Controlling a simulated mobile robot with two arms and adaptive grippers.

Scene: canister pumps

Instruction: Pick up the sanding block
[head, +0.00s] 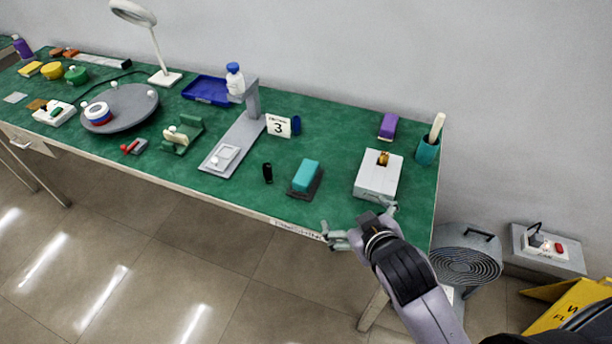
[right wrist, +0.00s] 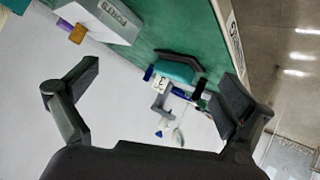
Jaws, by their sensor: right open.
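A teal block on a dark grey base (head: 305,177), which looks like the sanding block, rests on the green bench top near the front edge, right of centre in the head view. It also shows in the right wrist view (right wrist: 176,70), between the spread fingers but farther off. My right gripper (head: 358,217) is open and empty at the bench's front edge, to the right of and nearer than the block, apart from it. My left gripper is not in view.
A white-grey box (head: 378,176) stands right of the block, with a purple block (head: 388,126) and a teal cup (head: 427,151) behind it. A small black cylinder (head: 267,173) and a grey stand (head: 238,140) are to the left.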

